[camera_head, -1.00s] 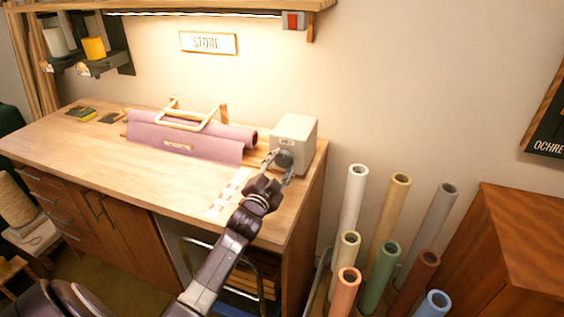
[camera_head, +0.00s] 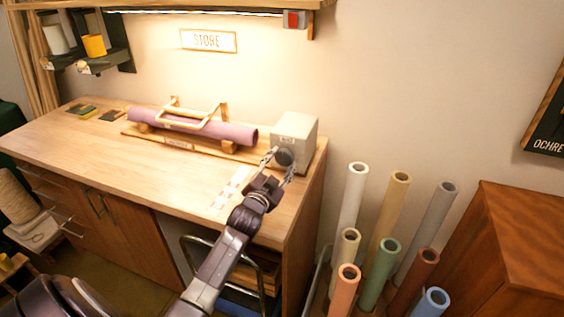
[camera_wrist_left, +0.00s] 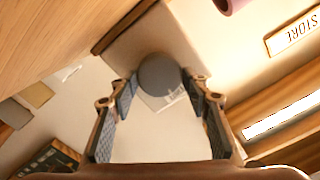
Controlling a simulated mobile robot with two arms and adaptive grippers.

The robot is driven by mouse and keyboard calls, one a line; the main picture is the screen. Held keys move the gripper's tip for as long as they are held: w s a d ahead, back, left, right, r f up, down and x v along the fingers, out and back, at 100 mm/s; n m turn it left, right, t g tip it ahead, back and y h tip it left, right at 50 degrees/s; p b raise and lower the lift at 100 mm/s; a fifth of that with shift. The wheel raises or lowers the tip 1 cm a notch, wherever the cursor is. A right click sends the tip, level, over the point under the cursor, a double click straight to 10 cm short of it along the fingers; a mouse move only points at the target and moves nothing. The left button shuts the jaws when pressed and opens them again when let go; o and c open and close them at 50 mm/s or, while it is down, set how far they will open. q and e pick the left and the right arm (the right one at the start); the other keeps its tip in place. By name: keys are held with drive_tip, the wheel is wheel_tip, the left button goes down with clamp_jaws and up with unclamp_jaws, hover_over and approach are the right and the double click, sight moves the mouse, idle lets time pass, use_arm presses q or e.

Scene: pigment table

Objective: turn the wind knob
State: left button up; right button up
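The wind knob (camera_head: 285,158) is a round dark grey disc on the front of a pale box (camera_head: 295,130) at the right end of the workbench. My left gripper (camera_head: 279,161) reaches up to it with one finger on each side. In the left wrist view the knob (camera_wrist_left: 160,75) sits between the two fingertips (camera_wrist_left: 160,84), which appear to press on its edges. A mauve roll (camera_head: 190,127) lies wound on a wooden cradle (camera_head: 178,144) left of the box, under a pale handle frame. My right gripper is not in view.
The bench top (camera_head: 110,142) is mostly clear, with striped pale marks in front of the box. Several coloured tubes (camera_head: 381,260) stand on the floor to the right. A wooden cabinet (camera_head: 530,230) is at far right. A STORE sign (camera_head: 208,41) hangs above.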

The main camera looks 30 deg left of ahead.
use_arm(q)
drive_tip(key=o, duration=0.3)
drive_tip(key=shift+s, duration=0.1)
drive_tip(key=v, duration=1.2)
drive_tip(key=shift+f, duration=0.1)
